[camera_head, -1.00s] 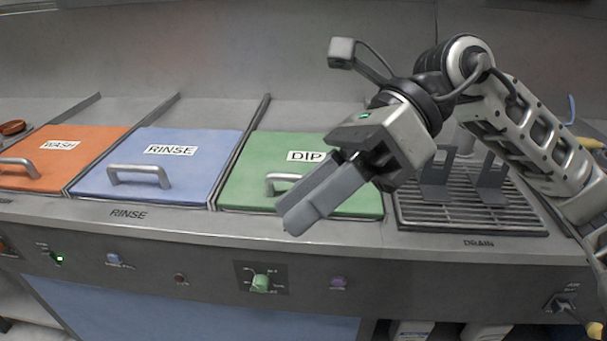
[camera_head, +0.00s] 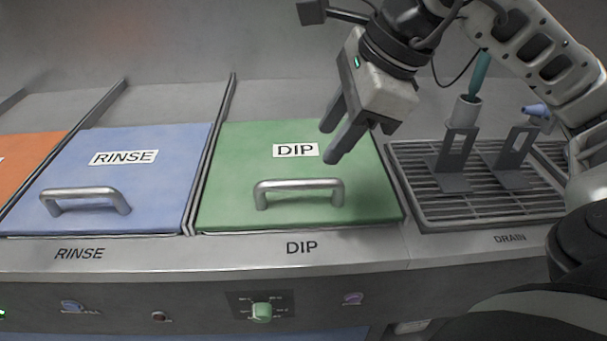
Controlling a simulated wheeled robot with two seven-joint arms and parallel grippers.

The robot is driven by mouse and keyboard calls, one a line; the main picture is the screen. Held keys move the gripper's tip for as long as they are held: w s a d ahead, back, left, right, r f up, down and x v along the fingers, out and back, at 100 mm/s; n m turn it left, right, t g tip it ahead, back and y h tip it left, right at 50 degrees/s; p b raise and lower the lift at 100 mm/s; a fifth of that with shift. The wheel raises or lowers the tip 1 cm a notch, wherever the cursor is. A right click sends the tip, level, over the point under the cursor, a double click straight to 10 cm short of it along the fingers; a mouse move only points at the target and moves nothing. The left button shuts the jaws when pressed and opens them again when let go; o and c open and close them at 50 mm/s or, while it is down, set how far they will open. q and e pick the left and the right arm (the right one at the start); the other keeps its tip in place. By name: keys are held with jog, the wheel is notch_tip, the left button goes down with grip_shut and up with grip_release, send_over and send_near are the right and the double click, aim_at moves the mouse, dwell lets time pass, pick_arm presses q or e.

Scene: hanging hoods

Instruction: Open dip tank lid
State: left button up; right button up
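The green dip tank lid (camera_head: 235,165) lies flat and shut on the counter, with a white DIP label (camera_head: 296,150) on it. Its silver bar handle (camera_head: 298,185) stands near the lid's front edge. My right gripper (camera_head: 327,145) is above the right part of the lid, just right of the label and behind the handle. Its two fingers point down and to the left, with a gap between them and nothing held. It does not touch the handle. My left gripper is not in view.
A blue RINSE lid (camera_head: 150,192) with a silver handle lies to the left, and part of an orange lid (camera_head: 20,160) beyond it. A drain rack (camera_head: 435,200) with upright grey brackets is on the right. Knobs and buttons line the front panel, including a green knob (camera_head: 262,312).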

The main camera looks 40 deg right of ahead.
aim_at(300, 181)
jog(key=x, duration=0.9)
jog(key=shift+w+f+b, duration=0.1)
jog(key=shift+f+b, duration=0.1)
jog(key=shift+b, duration=0.15)
grip_shut()
